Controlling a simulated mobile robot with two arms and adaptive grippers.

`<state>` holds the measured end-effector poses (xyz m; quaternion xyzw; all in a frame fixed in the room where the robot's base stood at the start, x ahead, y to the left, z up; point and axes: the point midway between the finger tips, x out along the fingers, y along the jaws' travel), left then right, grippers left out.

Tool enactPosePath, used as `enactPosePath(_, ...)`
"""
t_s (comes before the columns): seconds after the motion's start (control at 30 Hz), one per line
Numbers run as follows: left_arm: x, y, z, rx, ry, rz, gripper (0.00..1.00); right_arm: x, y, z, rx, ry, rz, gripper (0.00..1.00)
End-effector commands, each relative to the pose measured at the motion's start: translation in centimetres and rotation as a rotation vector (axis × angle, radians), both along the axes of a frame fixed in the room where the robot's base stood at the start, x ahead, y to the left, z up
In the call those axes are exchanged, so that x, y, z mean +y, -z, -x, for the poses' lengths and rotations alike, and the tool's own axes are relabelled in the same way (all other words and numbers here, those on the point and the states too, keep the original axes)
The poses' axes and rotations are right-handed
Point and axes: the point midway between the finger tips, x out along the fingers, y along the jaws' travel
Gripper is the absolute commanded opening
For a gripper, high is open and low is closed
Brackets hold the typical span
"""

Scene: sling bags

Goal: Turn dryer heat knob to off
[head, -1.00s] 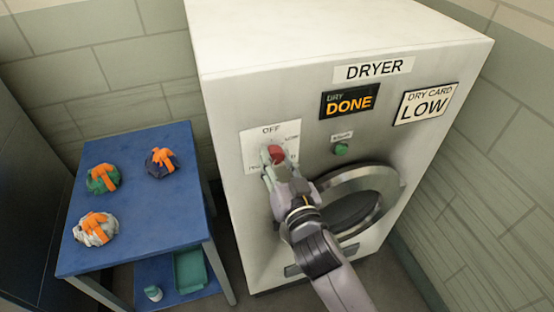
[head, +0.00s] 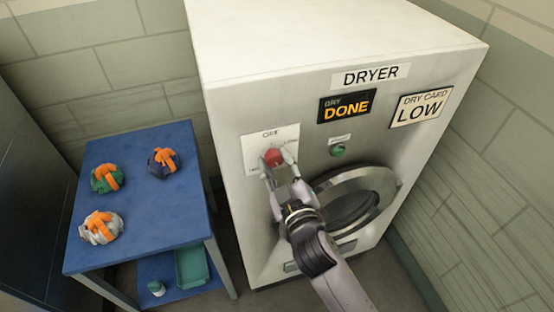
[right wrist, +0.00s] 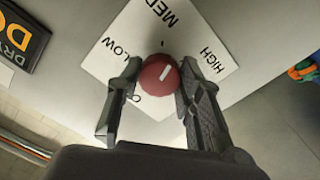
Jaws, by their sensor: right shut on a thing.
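The dryer (head: 240,120) has a red heat knob (head: 273,157) on a white label plate (head: 257,142) at the upper left of its front. In the right wrist view, the round knob (right wrist: 158,84) has a white mark slanting to the upper right, between the MED and HIGH labels. LOW is at the upper left; the OFF label at the lower left is partly covered. My right gripper (head: 277,161) is shut on the knob, one finger on each side; its fingers (right wrist: 157,76) also show in the wrist view. My left gripper is out of view.
Right of the knob are a green button (head: 338,151) and the round dryer door (head: 388,177). A black DRY DONE display (head: 346,106) and a DRY CARD LOW sign (head: 420,107) sit above. A blue table (head: 150,220) with bundled bags stands left.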

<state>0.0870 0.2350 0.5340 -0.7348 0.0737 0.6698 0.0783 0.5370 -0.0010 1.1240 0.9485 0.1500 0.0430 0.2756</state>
Motion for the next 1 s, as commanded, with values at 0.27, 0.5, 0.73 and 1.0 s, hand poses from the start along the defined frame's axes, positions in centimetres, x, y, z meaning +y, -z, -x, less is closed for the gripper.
enactPosePath(0.27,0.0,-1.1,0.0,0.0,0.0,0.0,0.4,0.0,-0.4,0.0,-0.085,-0.002,0.25,0.06)
enactPosePath(0.5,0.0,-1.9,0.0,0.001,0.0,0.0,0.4,0.0,-0.4,0.0,-0.155,-0.002,0.467,0.06)
enactPosePath(0.73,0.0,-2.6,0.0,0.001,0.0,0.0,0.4,0.1,-0.3,0.0,-0.223,-0.003,0.673,0.06)
enactPosePath(1.0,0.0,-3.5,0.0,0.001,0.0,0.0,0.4,0.1,-0.4,0.0,-0.301,-0.002,0.917,0.06)
